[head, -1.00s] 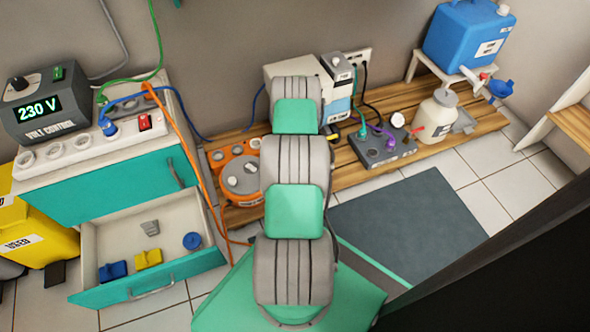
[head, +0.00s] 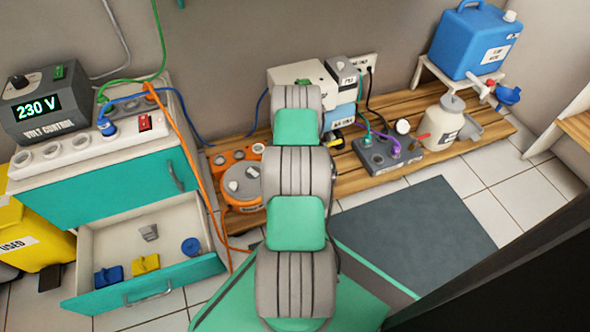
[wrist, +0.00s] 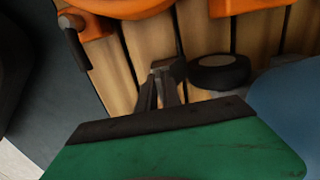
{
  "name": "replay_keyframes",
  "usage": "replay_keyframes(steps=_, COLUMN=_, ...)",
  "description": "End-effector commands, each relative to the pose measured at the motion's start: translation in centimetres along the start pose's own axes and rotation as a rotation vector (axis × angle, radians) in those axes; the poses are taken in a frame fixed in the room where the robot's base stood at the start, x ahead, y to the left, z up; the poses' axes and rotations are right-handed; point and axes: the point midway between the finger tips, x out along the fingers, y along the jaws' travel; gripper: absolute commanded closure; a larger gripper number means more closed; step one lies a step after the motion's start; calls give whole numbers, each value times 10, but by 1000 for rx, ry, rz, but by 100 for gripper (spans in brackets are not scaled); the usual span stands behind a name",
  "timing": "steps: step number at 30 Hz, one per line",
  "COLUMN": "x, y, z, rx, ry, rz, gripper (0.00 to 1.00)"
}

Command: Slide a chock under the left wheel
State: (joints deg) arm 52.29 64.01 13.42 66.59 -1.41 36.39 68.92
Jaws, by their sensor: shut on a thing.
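In the wrist view my gripper (wrist: 160,92) points down at the slatted wood, its dark fingers close together. They are shut on a small dark grey block (wrist: 168,70), which looks like the chock; its shape is partly hidden. A black wheel (wrist: 218,72) with a grey hub is just right of the block. Whether the two touch, and whether this is the left wheel, I cannot tell. In the head view my arm hides the gripper, the block and the wheel.
An orange unit (head: 240,180) stands on the wooden pallet (head: 400,103), with an orange cable beside it. A grey pedal box (head: 385,153) and white bottle (head: 440,125) stand to the right. An open drawer (head: 190,272) juts out at left. A grey mat (head: 410,235) lies clear.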

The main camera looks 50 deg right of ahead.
Motion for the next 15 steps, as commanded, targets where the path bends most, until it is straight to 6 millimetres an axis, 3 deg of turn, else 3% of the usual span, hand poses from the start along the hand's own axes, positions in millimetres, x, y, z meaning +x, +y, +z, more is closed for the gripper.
replay_keyframes(steps=5, x=-1, y=-1, z=0, rx=0, ry=0, rz=-1, gripper=100)
replay_keyframes(steps=6, x=-1, y=0, z=0, rx=0, ry=0, rz=-1, gripper=90)
replay_keyframes(steps=15, x=0, y=0, z=0, rx=0, ry=0, rz=0, gripper=66)
